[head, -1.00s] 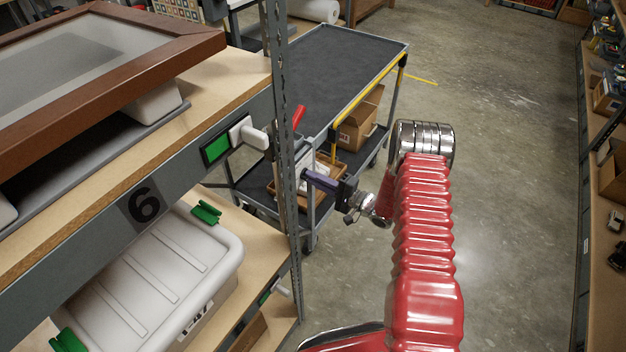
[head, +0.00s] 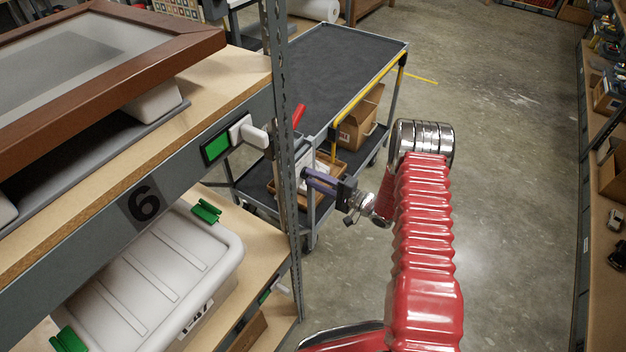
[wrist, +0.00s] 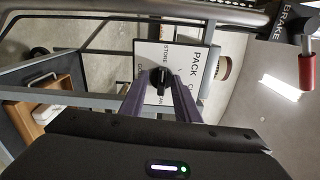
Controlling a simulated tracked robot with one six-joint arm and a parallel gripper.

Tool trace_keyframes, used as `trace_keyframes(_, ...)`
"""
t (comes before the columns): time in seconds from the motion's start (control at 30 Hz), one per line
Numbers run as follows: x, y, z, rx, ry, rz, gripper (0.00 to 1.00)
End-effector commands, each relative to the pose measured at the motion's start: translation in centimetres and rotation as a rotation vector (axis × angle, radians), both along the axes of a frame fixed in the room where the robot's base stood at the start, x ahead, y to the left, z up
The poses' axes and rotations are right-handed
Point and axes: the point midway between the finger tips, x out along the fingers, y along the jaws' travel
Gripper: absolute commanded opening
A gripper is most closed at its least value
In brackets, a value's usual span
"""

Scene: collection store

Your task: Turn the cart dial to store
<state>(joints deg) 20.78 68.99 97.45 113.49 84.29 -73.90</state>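The cart dial shows in the wrist view as a black knob (wrist: 160,80) on a white label plate (wrist: 193,60). PACK is readable on the plate, with STORE in smaller letters near the knob; other words are partly hidden. Where the knob points is too small to tell. My gripper (wrist: 160,92) has two purple fingers, apart, reaching towards the knob from either side. Whether they touch it I cannot tell. In the head view my gripper (head: 308,178) is at the near end of the grey cart (head: 340,55); the dial itself cannot be made out there.
A red brake handle (wrist: 307,70) is at the right of the wrist view, beneath a BRAKE sign (wrist: 298,20). A perforated shelf post (head: 284,130) stands just left of my gripper. A cardboard box (head: 358,125) is on the cart's lower shelf. Floor to the right is clear.

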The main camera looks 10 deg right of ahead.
Motion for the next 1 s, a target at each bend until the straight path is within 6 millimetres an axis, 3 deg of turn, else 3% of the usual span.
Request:
trace_keyframes(0.43,-0.9,-1.2,0.1,0.001,-0.003,-0.004,0.29)
trace_keyframes(1.0,-7.4,-7.7,0.0,0.0,-0.001,-0.004,0.29)
